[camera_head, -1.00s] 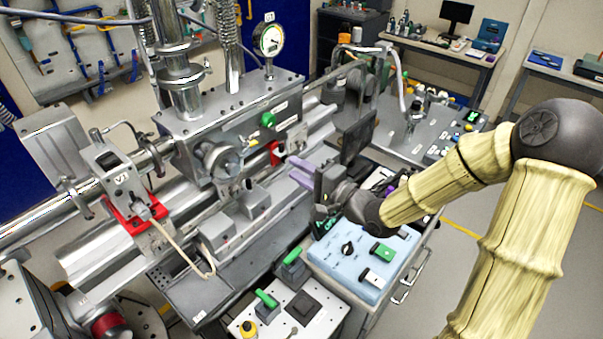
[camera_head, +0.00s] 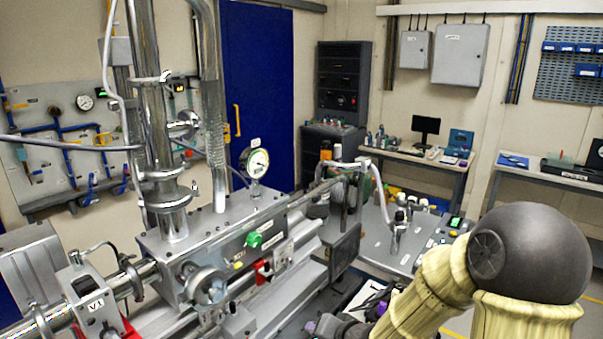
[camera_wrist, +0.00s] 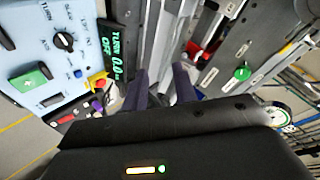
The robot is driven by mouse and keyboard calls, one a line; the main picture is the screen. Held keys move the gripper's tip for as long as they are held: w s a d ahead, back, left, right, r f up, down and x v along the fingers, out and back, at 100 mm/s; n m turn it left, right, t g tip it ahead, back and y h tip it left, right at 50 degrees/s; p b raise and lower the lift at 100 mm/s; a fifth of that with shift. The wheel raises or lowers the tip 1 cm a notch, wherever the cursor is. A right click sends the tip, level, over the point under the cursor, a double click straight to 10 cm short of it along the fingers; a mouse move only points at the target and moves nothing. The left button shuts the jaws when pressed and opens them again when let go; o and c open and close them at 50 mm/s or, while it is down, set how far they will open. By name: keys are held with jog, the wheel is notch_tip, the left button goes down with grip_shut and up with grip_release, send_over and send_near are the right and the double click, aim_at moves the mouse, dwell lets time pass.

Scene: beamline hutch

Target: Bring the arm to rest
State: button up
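My gripper (camera_wrist: 161,90) shows in the wrist view as two dark purple fingers with a gap between them and nothing held. Beyond the fingers lie grey metal rails and a panel with a lit green display (camera_wrist: 119,47). In the head view my tan, ribbed arm (camera_head: 430,298) with its dark round joint (camera_head: 530,255) fills the lower right. The arm is bent and reaches left toward the bench. In that view the hand is mostly cut off by the bottom edge, so its fingers are hard to make out.
The metal beamline assembly (camera_head: 215,232) with a dial gauge (camera_head: 255,162) stands left of my arm. A light blue control panel (camera_wrist: 50,62) is close to my gripper. Desks (camera_head: 415,158) stand at the back, with grey floor before them.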

jog(key=s+d+r+n+g+h, duration=0.1)
jog(key=s+d+n+g+h, duration=0.2)
jog(key=s+d+g+h, duration=0.3)
jog(key=s+d, duration=0.5)
jog(key=s, duration=0.3)
jog(key=shift+s+n, duration=0.35)
jog(key=shift+n, duration=0.05)
jog(key=shift+d, duration=0.2)
